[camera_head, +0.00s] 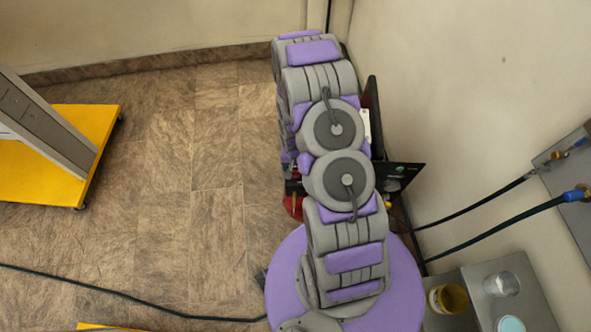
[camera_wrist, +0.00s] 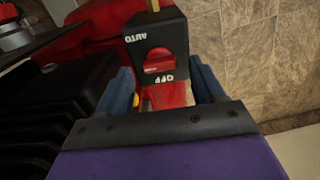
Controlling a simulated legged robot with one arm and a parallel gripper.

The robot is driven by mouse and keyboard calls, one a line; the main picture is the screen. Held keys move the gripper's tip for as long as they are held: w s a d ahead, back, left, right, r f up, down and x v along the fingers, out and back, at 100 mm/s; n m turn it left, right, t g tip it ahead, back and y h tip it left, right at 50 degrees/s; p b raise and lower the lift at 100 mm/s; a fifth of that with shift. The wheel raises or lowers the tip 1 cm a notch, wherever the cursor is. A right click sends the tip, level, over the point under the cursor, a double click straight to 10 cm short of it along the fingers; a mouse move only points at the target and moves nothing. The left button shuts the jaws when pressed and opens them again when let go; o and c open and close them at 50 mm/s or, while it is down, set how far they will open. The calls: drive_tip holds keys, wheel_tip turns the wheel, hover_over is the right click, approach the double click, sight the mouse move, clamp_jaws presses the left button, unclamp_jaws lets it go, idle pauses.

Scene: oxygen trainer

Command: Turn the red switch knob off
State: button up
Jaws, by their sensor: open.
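The red switch knob (camera_wrist: 159,61) sits on the front of a black switch box (camera_wrist: 157,30) in the wrist view. White lettering reads AUTO above the knob and what looks like OFF below it, upside down; I cannot tell which mark the knob points to. My gripper (camera_wrist: 161,76) is open, its blue fingers on the left and right of the box's lower part. The knob lies between and beyond the fingers, with no clear contact. In the head view my arm hides the knob and gripper.
Red machine housing (camera_wrist: 100,30) lies behind the box, and black ribbed parts (camera_wrist: 65,110) are close on the left. In the head view, a black panel (camera_head: 400,175) stands beside my arm, hoses run along the right wall, and a yellow-based stand (camera_head: 50,180) is left. Floor between is mostly clear.

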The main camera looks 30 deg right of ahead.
drive_tip(key=shift+f, duration=0.7)
drive_tip(key=shift+c, duration=0.2)
drive_tip(key=c, duration=1)
